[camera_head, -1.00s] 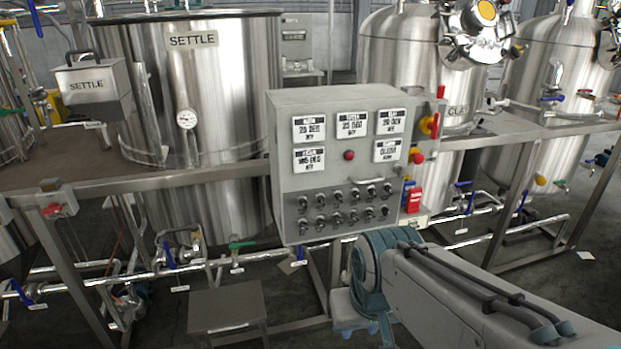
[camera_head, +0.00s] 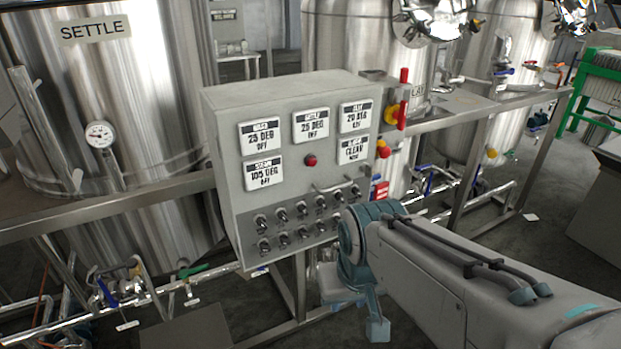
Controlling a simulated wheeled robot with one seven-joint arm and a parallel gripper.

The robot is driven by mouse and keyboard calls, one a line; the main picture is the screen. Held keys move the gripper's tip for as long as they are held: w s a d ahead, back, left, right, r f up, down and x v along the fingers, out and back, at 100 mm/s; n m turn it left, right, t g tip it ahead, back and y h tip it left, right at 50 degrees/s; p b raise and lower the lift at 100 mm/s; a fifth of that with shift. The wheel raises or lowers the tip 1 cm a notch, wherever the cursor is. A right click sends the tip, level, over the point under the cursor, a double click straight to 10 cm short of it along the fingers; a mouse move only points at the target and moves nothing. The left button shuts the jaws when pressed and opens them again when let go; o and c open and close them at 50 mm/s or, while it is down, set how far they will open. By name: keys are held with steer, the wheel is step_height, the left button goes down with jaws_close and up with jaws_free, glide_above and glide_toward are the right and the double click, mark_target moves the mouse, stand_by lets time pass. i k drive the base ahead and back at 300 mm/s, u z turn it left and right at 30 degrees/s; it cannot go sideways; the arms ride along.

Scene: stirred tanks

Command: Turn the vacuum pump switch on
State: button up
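A grey control panel (camera_head: 225,140) stands in the middle, with two rows of small dark toggle switches (camera_head: 282,215) low on its face. The captions under the switches are too small to read, so I cannot tell which one is the vacuum pump switch or how it is set. My arm (camera_head: 440,265) comes in from the lower right. Its blue-grey joint is in front of the panel's lower right corner and hides part of that area. I cannot make out my gripper's fingers. A small grey bar (camera_head: 335,186) shows just above the upper switch row on the right.
A red lamp (camera_head: 310,160) sits among several white display labels. The SETTLE tank (camera_head: 150,120) and a steel frame rail flank the panel at left. Pipes with valves run below.

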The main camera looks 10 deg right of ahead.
mark_target(355, 191)
steer(key=u, duration=1)
steer(key=i, duration=0.35)
steer(key=z, duration=1.7)
